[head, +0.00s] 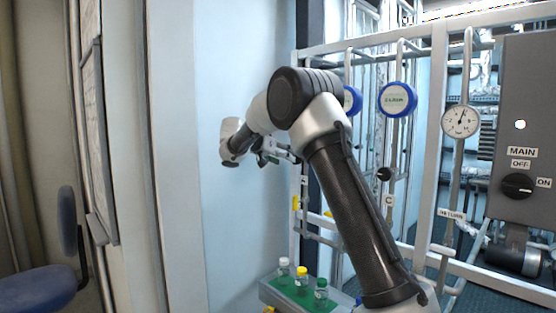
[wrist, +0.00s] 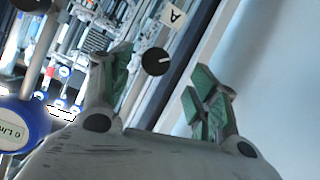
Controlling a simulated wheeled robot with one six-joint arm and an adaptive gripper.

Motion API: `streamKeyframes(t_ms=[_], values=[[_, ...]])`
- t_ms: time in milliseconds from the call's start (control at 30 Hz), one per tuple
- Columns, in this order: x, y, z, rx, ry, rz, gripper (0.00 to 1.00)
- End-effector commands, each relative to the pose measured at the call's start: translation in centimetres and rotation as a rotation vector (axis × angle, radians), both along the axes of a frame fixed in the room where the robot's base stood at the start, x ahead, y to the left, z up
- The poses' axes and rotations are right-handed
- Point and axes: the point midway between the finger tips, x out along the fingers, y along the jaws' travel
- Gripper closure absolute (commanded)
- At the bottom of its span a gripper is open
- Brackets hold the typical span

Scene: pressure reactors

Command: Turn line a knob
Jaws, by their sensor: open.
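The line A knob (wrist: 156,61) is a round black knob with a pale pointer mark, seen in the wrist view below a white label "A" (wrist: 172,15). My gripper (wrist: 161,80) is open, with green-padded fingers to either side of the knob in this view. The knob appears beyond the fingertips, and no contact shows; the exact gap cannot be told. In the head view my gripper (head: 276,153) is at the left end of the frame rack, and I cannot make out the line A knob there.
Blue round gauges (head: 398,99) and the line C knob (head: 384,174) are on the rack at right. A grey panel with a MAIN knob (head: 517,186) stands farther right. A green tray (head: 318,306) with capped bottles is below. A pale wall (head: 240,75) lies close left.

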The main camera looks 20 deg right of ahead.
Motion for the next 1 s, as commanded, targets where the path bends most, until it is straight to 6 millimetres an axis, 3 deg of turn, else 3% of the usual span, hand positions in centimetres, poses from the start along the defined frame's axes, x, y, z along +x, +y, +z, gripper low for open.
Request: streamKeyframes(t_ms=[267,700,1000], values=[[0.0,-0.4,0.7,0.046,-0.220,-0.103,0.40],[2.0,-5.9,-1.8,0.050,-0.228,-0.108,0.40],[2.5,-7.0,-2.3,0.052,-0.228,-0.106,0.40]])
